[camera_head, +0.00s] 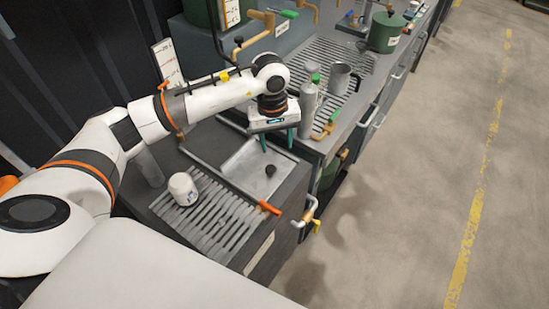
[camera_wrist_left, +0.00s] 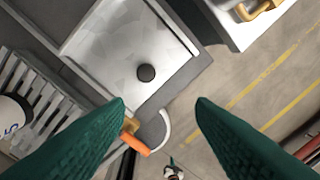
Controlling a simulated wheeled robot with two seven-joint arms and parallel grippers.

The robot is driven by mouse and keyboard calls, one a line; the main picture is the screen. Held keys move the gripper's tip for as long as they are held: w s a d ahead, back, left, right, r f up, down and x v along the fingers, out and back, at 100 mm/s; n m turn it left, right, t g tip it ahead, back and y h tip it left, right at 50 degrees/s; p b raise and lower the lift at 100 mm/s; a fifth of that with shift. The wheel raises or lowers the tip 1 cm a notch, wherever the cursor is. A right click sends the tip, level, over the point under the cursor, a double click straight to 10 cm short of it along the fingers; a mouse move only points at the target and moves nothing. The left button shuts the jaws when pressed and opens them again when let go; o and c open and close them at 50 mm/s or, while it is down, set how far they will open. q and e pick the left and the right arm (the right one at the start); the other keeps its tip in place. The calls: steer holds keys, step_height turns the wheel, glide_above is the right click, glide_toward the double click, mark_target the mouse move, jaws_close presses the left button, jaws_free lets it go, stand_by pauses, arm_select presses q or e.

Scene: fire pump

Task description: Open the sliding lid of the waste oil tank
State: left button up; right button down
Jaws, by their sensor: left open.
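The sliding lid (camera_head: 245,165) is a flat, light metal plate with a dark round knob (camera_head: 271,170). It lies in the top of the dark waste oil tank (camera_head: 290,190). In the left wrist view the lid (camera_wrist_left: 110,50) fills the upper middle, with the knob (camera_wrist_left: 146,73) near its lower right part. My left gripper (camera_head: 277,141) is above the lid, fingers pointing down, open and empty. In the left wrist view its two teal fingers (camera_wrist_left: 160,103) stand wide apart, and the knob shows beyond them, not between them. My right gripper is not in view.
A slatted grate (camera_head: 215,215) with a white cup-like container (camera_head: 183,189) adjoins the lid. An orange-handled valve (camera_head: 270,208) and a white bent pipe (camera_head: 305,212) are at the tank's front edge. A grey bottle (camera_head: 308,108) and a metal jug (camera_head: 342,78) stand on the bench behind. The floor at right is clear.

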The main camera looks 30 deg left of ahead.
mark_target(270, 168)
arm_select(q)
steer(key=shift+y, duration=0.4)
steer(key=f+p, duration=0.1)
steer(key=f, duration=0.2)
steer(key=a+f+p, duration=0.1)
steer(key=f, duration=0.2)
steer(key=f+p, duration=0.2)
steer(key=f, duration=0.2)
steer(key=shift+a, duration=0.4)
steer(key=shift+f, duration=0.75)
jaws_close()
